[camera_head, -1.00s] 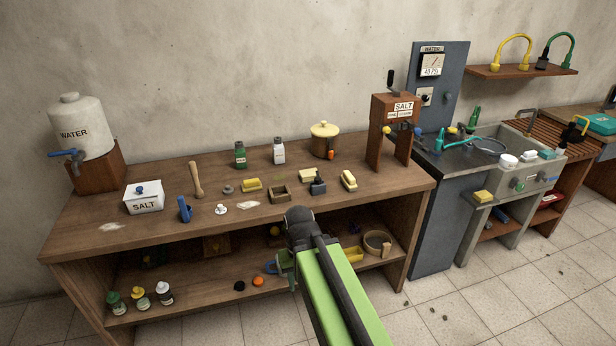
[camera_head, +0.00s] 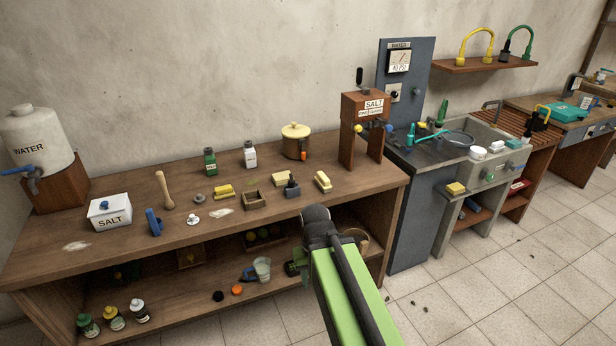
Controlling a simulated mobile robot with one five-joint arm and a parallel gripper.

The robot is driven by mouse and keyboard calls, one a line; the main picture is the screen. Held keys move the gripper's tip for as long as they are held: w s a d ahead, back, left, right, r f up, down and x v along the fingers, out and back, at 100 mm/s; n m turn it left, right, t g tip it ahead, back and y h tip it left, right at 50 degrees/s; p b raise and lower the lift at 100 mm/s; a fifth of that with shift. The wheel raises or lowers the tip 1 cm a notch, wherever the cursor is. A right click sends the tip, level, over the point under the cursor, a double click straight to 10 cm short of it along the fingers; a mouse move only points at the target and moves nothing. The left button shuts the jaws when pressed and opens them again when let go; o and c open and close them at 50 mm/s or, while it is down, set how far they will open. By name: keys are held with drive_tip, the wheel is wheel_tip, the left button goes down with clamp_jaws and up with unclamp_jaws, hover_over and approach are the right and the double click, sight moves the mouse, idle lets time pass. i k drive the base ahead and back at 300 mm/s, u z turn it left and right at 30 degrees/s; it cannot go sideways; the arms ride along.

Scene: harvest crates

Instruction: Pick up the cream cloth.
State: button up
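I cannot make out a cloth for certain. Two flat pale patches lie on the wooden bench top, one at the front left (camera_head: 76,246) and one near the middle (camera_head: 222,212); whether either is cloth or spilled powder is unclear. My green and black arm reaches forward from the bottom of the view to the bench's front. A small dark green part at its far end, seemingly my gripper (camera_head: 296,267), shows in front of the lower shelf, mostly hidden by the arm. Its fingers cannot be made out.
The bench (camera_head: 120,262) holds a water tank (camera_head: 38,145), salt box (camera_head: 110,212), bottles, a pot (camera_head: 295,141) and yellow blocks. Its lower shelf holds bottles and a grey bucket (camera_head: 262,267). A sink (camera_head: 478,150) stands to the right.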

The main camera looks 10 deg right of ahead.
sight(279, 179)
drive_tip(key=z, duration=1.45)
drive_tip(key=i, duration=1.45)
drive_tip(key=u, duration=0.9)
drive_tip(key=k, duration=0.2)
drive_tip(key=u, duration=2.25)
drive_tip(key=i, duration=1)
drive_tip(key=u, duration=0.3)
